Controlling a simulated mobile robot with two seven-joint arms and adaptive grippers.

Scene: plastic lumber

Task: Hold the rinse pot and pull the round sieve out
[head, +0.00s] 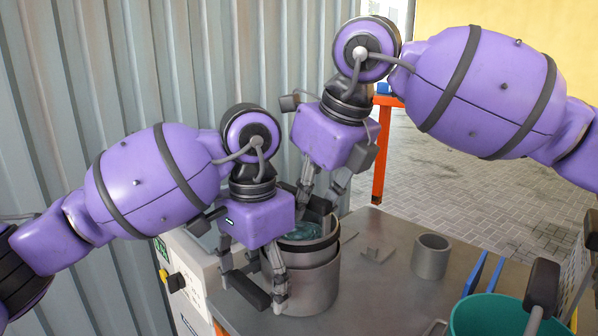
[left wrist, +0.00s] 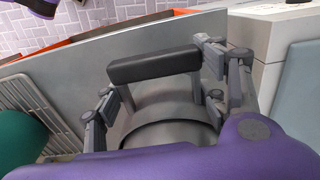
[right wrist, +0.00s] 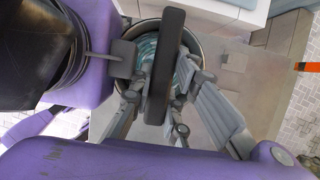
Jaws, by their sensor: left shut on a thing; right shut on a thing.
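The rinse pot (head: 312,292) is a grey metal pot standing on the grey table. The round sieve (head: 325,250) sits nested in its top, its rim above the pot's rim, with something blue-green inside. My left gripper (head: 252,294) is shut on the pot's black handle at the near left side; this black bar (left wrist: 155,65) spans between the fingers in the left wrist view. My right gripper (head: 322,200) is over the sieve's far side, shut on a dark handle (right wrist: 165,65) seen in the right wrist view. My grippers hide part of both rims.
A grey cylinder (head: 431,258) and a small flat grey piece (head: 377,254) lie on the table to the right. A teal bucket (head: 488,318) and blue panels (head: 482,272) are at the front right. A white box (head: 195,278) stands at left, by the corrugated wall.

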